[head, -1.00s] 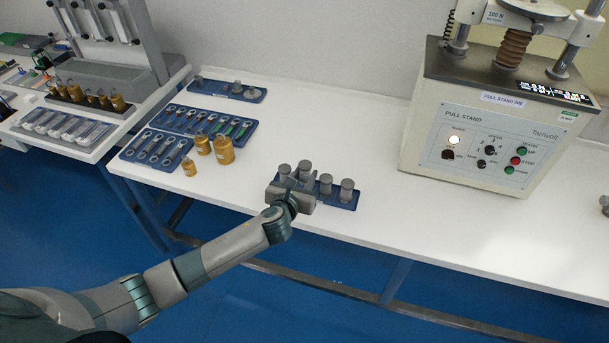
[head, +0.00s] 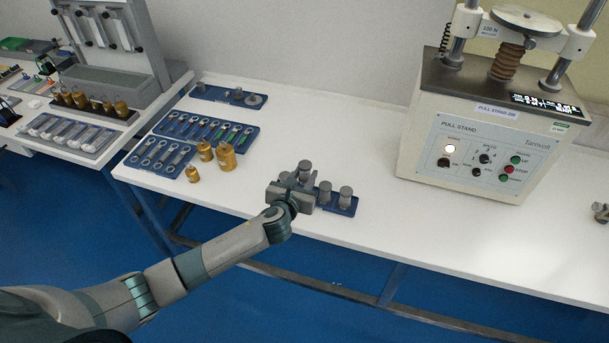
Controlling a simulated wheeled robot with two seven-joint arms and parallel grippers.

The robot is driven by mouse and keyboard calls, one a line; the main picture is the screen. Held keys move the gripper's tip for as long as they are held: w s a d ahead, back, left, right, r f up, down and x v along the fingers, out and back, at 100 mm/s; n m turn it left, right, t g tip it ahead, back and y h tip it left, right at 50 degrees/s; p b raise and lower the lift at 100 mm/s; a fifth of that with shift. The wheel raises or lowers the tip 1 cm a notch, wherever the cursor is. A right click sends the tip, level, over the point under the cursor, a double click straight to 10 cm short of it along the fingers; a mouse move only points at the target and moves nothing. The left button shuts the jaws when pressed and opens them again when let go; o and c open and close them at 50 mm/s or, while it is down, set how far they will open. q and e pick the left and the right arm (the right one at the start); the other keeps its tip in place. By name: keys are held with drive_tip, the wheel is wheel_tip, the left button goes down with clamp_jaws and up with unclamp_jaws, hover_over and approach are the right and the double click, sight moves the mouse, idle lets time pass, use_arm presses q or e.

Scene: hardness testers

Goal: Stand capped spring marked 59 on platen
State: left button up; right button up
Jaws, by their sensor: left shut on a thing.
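My left gripper (head: 297,189) is at the small blue tray (head: 338,208) near the front of the white table. It is shut on a grey capped spring (head: 305,166), whose top stands a little above the others; the fingers hide its lower part. Two more grey capped springs, one (head: 325,189) beside the gripper and one (head: 346,195) at the tray's right end, stand upright in the tray. Another shows partly behind the gripper. No number marks can be read. The round platen (head: 526,17) is on top of the pull stand (head: 490,135) at right. My right gripper is not in view.
Brass weights (head: 225,157) stand left of the gripper, near blue trays of ring-ended parts (head: 205,130). A blue tray of grey discs (head: 229,95) lies at the back. The table between the spring tray and the pull stand is clear.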

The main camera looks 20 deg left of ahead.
use_arm(q)
drive_tip(key=shift+s+r, duration=0.2)
drive_tip(key=s+a+r+b, duration=0.1)
drive_tip(key=s+r+b, duration=0.4)
drive_tip(key=s+r, duration=0.7)
drive_tip(key=s, duration=0.4)
drive_tip(key=shift+s+a+r+y+b, duration=0.15)
drive_tip(key=shift+a+r+y+b, duration=0.1)
drive_tip(key=shift+r+y+b, duration=0.05)
